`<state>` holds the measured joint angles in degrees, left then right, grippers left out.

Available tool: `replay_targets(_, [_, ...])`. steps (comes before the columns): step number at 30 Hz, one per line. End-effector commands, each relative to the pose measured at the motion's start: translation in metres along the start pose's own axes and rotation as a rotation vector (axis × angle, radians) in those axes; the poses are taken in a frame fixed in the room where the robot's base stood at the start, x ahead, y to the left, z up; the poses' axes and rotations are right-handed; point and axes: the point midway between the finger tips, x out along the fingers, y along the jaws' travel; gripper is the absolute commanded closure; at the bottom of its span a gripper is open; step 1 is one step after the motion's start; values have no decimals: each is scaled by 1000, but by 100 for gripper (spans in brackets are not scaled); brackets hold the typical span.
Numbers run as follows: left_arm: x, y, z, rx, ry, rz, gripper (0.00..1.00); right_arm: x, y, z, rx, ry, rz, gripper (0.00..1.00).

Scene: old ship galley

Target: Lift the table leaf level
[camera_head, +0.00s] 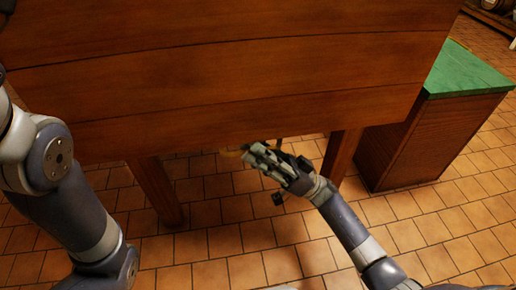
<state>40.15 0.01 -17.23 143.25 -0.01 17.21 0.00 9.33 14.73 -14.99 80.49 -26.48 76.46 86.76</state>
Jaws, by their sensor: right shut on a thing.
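The table leaf (240,72) is a broad panel of reddish-brown boards that fills the upper part of the view. Its near edge runs across the middle of the picture, and the panel looks tilted; I cannot tell how far it is from level.
Two wooden legs, left (155,190) and right (341,156), stand under the leaf. A wooden cabinet with a green top (462,72) stands close to the right. The tiled floor (225,240) in front is clear.

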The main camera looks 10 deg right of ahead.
Motion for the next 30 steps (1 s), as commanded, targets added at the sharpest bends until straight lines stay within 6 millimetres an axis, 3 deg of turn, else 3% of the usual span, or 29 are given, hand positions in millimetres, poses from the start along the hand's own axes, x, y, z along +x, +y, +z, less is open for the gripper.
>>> replay_targets(14, [17,-4,6,1,-1,0,60,-2,-11,1,37,-2,34,100])
replay_targets(22, [42,-9,14,1,1,0,60,-2,-28,0,71,-3,66,100])
replay_targets(30, [15,-22,57,-17,-142,-52,60,-1,-61,-1,135,-4,130,100])
